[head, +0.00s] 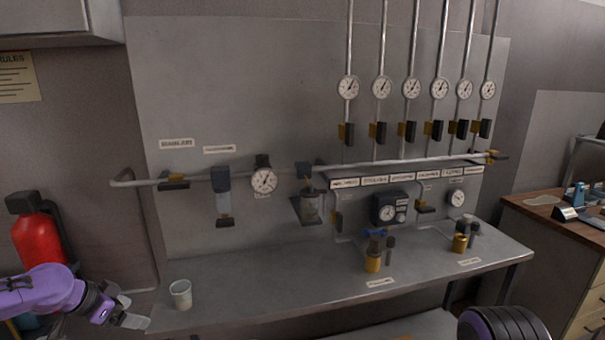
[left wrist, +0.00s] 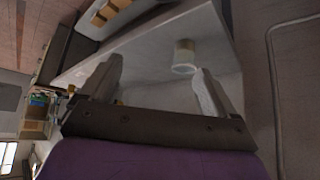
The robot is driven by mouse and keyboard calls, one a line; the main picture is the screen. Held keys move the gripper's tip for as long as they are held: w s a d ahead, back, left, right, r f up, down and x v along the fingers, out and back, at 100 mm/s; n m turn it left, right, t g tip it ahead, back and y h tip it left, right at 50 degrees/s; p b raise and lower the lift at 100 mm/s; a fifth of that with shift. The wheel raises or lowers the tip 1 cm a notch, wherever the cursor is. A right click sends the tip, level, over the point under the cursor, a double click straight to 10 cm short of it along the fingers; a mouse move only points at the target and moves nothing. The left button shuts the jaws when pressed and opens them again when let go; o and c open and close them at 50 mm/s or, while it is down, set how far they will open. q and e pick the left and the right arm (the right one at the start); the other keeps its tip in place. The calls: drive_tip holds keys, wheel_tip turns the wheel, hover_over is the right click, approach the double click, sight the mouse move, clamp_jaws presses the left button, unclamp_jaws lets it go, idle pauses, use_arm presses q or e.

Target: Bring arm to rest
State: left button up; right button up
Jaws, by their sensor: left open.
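My left gripper (head: 133,322) is at the lower left of the head view, at the left end of the grey bench. In the left wrist view its two fingers (left wrist: 155,85) stand apart with nothing between them. A pale cup (head: 180,293) stands upright on the bench's left end, to the right of the gripper and apart from it. The cup also shows in the left wrist view (left wrist: 184,57), beyond the fingers. A dark rounded part of my own body, purple at its edge, shows at the bottom right of the head view. The right gripper's fingers do not show.
The grey bench (head: 260,287) has clear room in its middle. Brass fittings (head: 372,262) stand on its right half. Pipes, gauges (head: 263,180) and valves cover the wall panel behind. A red extinguisher (head: 39,238) is at the left. A wooden desk (head: 560,230) is at the right.

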use_arm(q)
drive_tip(key=w+d+f+n+t+y, duration=0.1)
drive_tip(key=w+d+n+t, duration=0.25)
drive_tip(key=n, duration=0.45)
drive_tip(key=s+d+f+n+y+b, duration=0.2)
drive_tip(key=s+f+n, duration=0.15)
drive_tip(key=f, duration=0.35)
drive_tip(key=s+d+f+n+y+b, duration=0.1)
drive_tip(key=s+d+f+n+y, duration=0.2)
drive_tip(key=f, duration=0.5)
drive_tip(key=s+f+g+b, duration=0.1)
drive_tip(key=s+f+g, duration=0.1)
drive_tip(key=s+f, duration=0.4)
drive_tip(key=s+d+f+g+y+b, duration=0.1)
drive_tip(key=s+f, duration=0.5)
drive_tip(key=s, duration=0.8)
drive_tip(key=s+f+g+b, duration=0.2)
drive_tip(key=s+f, duration=0.4)
drive_tip(key=s, duration=0.4)
drive_tip(key=shift+s+d+m+g+y+b, duration=0.3)
drive_tip(key=shift+s+m+g+b, duration=0.05)
drive_tip(key=shift+g, duration=0.3)
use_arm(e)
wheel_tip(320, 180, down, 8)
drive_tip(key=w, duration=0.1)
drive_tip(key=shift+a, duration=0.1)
